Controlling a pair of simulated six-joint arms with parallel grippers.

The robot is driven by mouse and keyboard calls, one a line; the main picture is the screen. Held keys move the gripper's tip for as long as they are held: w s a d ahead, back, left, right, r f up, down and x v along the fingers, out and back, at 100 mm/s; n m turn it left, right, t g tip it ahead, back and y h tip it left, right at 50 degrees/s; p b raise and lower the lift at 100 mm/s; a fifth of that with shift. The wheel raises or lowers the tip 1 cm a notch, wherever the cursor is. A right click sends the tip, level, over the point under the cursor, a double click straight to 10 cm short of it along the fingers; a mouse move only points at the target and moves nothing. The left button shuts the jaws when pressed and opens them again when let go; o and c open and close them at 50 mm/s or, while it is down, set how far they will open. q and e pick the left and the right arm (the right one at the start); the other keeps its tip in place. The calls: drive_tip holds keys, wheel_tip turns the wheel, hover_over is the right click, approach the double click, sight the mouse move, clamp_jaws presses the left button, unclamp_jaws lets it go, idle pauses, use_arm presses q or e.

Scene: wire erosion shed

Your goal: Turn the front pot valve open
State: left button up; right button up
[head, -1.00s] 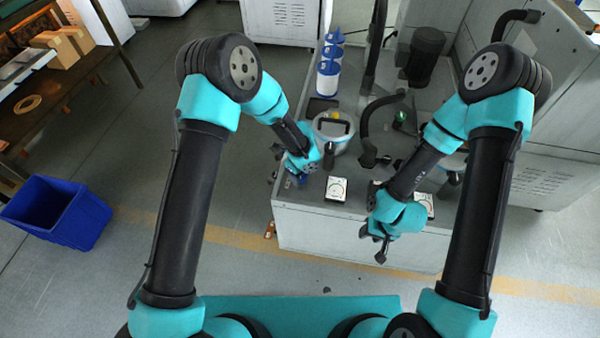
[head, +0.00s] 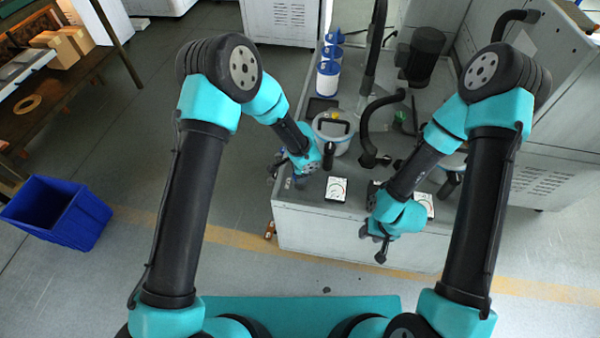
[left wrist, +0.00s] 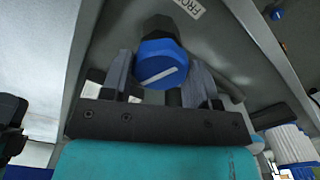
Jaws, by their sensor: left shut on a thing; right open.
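The front pot valve is a blue round knob (left wrist: 161,66) with a slanted white line on its face, on a dark hex body. A partly cut-off label starting "FRO" (left wrist: 190,7) is beside it. My left gripper (left wrist: 162,85) is shut on the knob, one finger on each side. In the head view my left gripper (head: 280,168) is at the left front of the grey machine bench (head: 345,238), and the knob is hard to make out there. My right gripper (head: 378,248) is open and empty, in front of the bench's front edge.
A lidded pot (head: 333,131) with a dark handle stands just right of my left gripper. White gauges (head: 336,189) sit along the bench front. Blue-and-white bottles (head: 328,75) stand behind. A blue bin (head: 58,212) is on the floor at left.

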use_arm(q)
drive_tip(key=shift+n, duration=2)
drive_tip(key=o, duration=0.9)
wheel_tip(320, 180, up, 18)
drive_tip(key=shift+f, duration=0.25)
